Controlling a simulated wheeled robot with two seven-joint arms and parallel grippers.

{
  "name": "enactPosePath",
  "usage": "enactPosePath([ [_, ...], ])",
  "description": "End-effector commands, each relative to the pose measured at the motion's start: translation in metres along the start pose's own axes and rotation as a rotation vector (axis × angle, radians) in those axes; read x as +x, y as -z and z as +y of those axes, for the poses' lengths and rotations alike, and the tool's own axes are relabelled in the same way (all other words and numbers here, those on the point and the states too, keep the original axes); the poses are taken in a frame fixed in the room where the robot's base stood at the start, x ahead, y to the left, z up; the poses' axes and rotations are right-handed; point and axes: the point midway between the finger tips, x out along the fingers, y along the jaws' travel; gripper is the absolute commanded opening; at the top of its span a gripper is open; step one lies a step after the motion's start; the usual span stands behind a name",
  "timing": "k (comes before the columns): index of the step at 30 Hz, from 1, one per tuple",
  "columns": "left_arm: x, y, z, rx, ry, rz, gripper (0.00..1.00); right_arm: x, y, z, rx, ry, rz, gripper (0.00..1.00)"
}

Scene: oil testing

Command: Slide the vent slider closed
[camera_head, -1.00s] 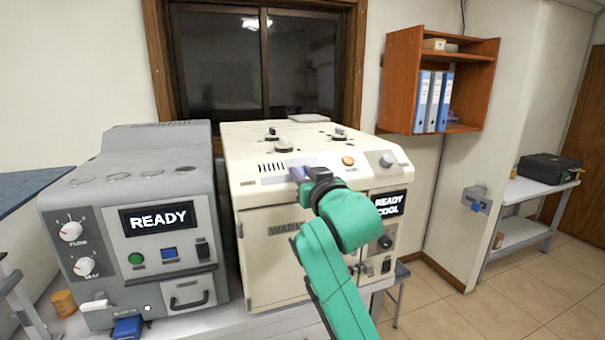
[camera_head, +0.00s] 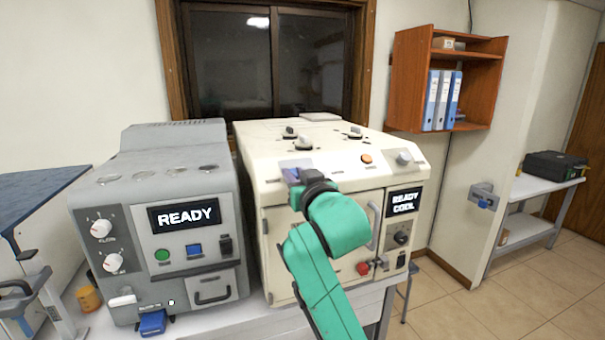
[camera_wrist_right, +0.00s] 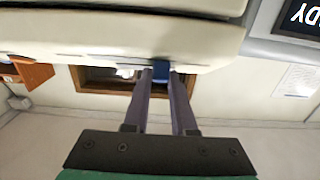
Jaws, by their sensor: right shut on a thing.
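The cream machine (camera_head: 345,160) stands on the bench, with the vent slider (camera_head: 297,163) on the left of its sloped upper front panel. The slider shows as a grey-blue plate where the vent slots are; no dark slots are visible beside it. My right gripper (camera_head: 291,176) reaches up from below and is at the slider's lower edge. In the right wrist view its two purple-grey fingers (camera_wrist_right: 162,72) are closed around a small blue piece (camera_wrist_right: 159,68), the slider's handle. My left gripper is not in view.
A grey machine (camera_head: 185,150) with a READY screen stands close on the left. The cream machine's top carries several dark knobs, and an orange button (camera_head: 366,158) and a grey knob (camera_head: 404,157) sit right of the slider. A red knob (camera_head: 363,268) is lower down.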

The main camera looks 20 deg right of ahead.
Motion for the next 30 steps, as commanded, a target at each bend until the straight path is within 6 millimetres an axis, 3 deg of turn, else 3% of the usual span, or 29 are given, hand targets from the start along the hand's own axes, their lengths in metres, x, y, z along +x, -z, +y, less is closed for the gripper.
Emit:
enactPosePath([
  [5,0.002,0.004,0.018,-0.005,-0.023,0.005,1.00,0.000,-0.003,-0.001,0.003,0.002,-0.006,0.00],
  [6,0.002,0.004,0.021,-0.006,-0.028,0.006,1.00,0.001,-0.003,-0.001,0.003,0.002,-0.007,0.40],
  [7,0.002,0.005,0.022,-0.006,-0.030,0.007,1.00,0.001,-0.003,-0.001,0.003,0.002,-0.006,0.52],
  [8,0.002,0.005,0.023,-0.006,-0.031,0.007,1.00,0.001,-0.003,0.000,0.003,0.001,-0.006,0.55],
  [20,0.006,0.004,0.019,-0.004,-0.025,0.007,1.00,-0.006,-0.002,0.001,0.002,-0.002,-0.002,0.55],
  [26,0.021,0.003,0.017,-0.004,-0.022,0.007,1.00,-0.045,-0.005,0.000,0.003,-0.001,0.000,0.55],
  [30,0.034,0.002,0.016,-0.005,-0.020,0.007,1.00,-0.086,-0.005,-0.001,0.004,0.002,0.002,0.55],
])
